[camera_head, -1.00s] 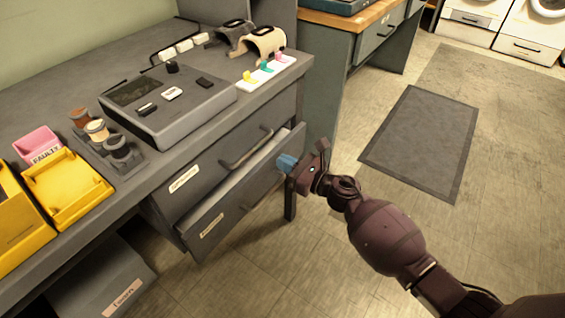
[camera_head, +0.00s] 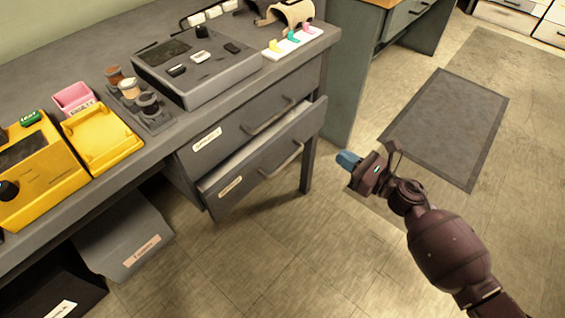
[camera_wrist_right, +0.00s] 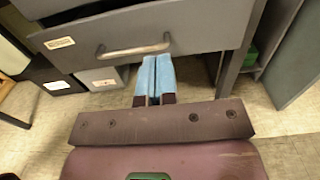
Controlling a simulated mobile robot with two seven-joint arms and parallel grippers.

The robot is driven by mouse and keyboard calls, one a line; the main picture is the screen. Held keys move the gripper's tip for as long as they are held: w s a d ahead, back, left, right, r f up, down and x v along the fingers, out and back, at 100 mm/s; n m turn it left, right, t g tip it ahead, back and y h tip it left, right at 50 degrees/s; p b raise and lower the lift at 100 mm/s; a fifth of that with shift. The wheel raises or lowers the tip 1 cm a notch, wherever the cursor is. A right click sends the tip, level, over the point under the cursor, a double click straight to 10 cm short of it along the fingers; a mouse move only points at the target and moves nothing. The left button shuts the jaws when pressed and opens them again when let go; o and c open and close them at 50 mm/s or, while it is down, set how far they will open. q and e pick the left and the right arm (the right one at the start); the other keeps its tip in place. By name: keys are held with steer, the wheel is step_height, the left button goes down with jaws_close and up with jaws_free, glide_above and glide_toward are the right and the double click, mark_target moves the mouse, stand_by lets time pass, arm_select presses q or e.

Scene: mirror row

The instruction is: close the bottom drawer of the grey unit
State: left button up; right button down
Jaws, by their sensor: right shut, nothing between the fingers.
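The grey unit (camera_head: 313,85) is built under the grey workbench. Its bottom drawer (camera_head: 258,170) stands part-way out, with a pale strip of its inside showing above the labelled front. Its bar handle (camera_head: 282,161) also shows in the right wrist view (camera_wrist_right: 133,51). The drawer above it (camera_head: 240,122) looks shut. My right gripper (camera_head: 347,159) has its blue fingertips together and empty, to the right of the drawer front and apart from it in the head view. In the right wrist view the fingertips (camera_wrist_right: 156,75) point toward the drawer front, below its handle. My left gripper is not in view.
A grey labelled bin (camera_head: 125,240) stands on the floor under the bench, left of the drawers. A dark mat (camera_head: 445,125) lies on the floor at right. Another grey-green cabinet (camera_head: 355,65) stands behind. The floor before the drawer is clear.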

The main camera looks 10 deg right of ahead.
steer(key=s+a+r+y+p, duration=0.1)
steer(key=s+a+r+p, duration=0.15)
steer(key=s+a, duration=0.2)
steer(key=n+h+p, duration=0.1)
steer(key=n+p, duration=0.2)
steer(key=n, duration=1.5)
glide_toward(230, 178)
steer(key=b+x, duration=0.1)
steer(key=x, duration=0.2)
steer(key=b+x, duration=0.2)
steer(key=x, duration=0.1)
steer(key=shift+w+a+f, duration=0.2)
steer(key=shift+w, duration=0.15)
steer(key=shift+w+a+r, duration=0.1)
steer(key=shift+w+a, duration=0.1)
steer(key=shift+w, duration=0.05)
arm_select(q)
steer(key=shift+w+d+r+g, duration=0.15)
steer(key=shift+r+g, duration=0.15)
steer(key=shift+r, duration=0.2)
